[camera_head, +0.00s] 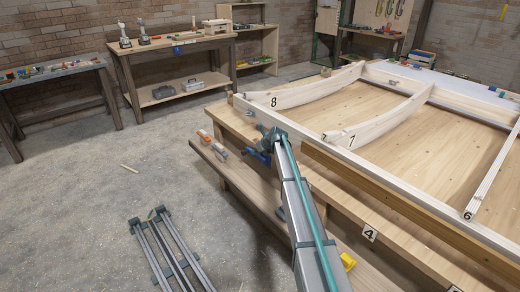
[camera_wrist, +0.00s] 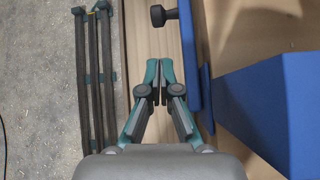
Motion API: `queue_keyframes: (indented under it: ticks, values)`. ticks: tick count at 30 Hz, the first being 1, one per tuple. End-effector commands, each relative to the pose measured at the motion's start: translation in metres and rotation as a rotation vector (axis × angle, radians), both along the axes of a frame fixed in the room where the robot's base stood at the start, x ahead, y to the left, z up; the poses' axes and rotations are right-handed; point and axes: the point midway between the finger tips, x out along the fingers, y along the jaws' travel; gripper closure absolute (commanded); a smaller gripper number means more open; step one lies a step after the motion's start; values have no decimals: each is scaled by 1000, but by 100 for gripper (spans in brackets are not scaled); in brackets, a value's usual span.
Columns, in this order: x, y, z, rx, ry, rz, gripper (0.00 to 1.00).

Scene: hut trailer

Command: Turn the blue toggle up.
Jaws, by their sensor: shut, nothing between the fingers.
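Blue parts of a fixture (camera_head: 258,157) show at the near left corner of the wooden workbench, beside the end of my arm. In the wrist view, a narrow blue bar (camera_wrist: 190,50) lies just right of my gripper (camera_wrist: 160,80). A dark knob (camera_wrist: 165,15) sits by that bar's far end. A larger blue block (camera_wrist: 275,110) fills the right side. I cannot tell which blue part is the toggle. My gripper is shut and empty, its fingers beside the narrow bar; contact cannot be told. In the head view my arm hides part of the fixture and the fingers are unclear.
The workbench (camera_head: 385,243) carries a pale wooden frame with numbered ribs. A lower shelf (camera_head: 235,178) holds small orange-handled tools (camera_head: 205,136) and a yellow object (camera_head: 347,261). Other benches stand along the brick wall.

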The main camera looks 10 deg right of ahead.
Motion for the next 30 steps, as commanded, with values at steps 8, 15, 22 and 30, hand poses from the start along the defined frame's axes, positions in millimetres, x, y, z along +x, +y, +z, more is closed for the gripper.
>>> queue_keyframes:
  ticks: [8, 15, 22, 30]
  values:
    - [36, 20, -41, 1, 2, 2, 100]
    - [57, 33, -68, 0, 1, 1, 100]
    - [66, 39, -79, -1, 0, 1, 100]
    - [66, 40, -80, 0, 0, 0, 100]
